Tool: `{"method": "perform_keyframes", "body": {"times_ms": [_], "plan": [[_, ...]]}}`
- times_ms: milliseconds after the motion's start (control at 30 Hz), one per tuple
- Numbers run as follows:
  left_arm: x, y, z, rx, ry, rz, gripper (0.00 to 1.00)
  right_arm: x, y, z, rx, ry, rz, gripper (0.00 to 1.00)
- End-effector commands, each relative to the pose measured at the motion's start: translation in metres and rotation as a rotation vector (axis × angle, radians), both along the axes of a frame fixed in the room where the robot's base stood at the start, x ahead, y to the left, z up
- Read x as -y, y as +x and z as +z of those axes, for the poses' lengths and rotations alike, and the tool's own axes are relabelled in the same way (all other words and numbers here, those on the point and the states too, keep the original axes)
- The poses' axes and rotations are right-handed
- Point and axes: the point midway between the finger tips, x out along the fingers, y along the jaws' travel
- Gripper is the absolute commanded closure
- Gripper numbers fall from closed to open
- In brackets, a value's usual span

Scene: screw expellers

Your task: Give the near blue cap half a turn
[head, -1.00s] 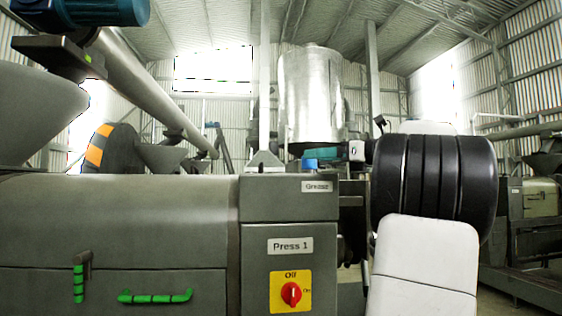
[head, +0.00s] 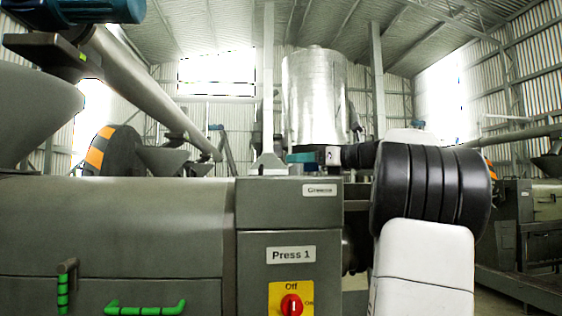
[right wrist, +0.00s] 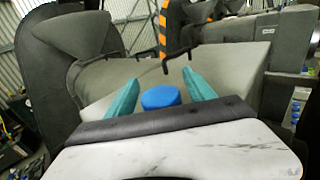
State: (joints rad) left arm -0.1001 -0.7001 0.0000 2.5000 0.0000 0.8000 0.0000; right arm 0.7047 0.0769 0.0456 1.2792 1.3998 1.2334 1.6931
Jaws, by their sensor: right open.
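The near blue cap (right wrist: 160,97) is a short round cap on top of the grey press housing with the Grease label (head: 319,190). In the right wrist view it appears between the two teal fingers of my right gripper (right wrist: 161,80), with a gap on each side. The gripper is open. I cannot tell whether the fingers are low enough to be level with the cap. My left gripper is not in view.
The housing carries a Press 1 label (head: 291,255) and a red switch (head: 291,305) on a yellow plate. A green handle (head: 145,308) is at the lower left. A shiny tank (head: 315,97) stands behind.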

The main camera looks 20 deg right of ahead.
Motion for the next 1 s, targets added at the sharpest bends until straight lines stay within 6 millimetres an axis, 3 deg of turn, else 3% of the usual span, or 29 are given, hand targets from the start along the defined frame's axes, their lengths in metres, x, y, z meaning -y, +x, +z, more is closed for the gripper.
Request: {"method": "perform_keyframes", "body": {"times_ms": [300,633,1000], "plan": [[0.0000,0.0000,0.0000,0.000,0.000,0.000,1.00,-0.0019,0.0034,0.0000,0.000,0.000,-0.001,0.38],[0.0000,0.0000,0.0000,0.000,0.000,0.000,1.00,-0.0017,0.0032,-0.0001,0.000,0.000,-0.001,1.00],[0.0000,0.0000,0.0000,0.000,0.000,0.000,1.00,-0.0012,0.0033,0.0006,0.001,-0.002,-0.073,1.00]]}}
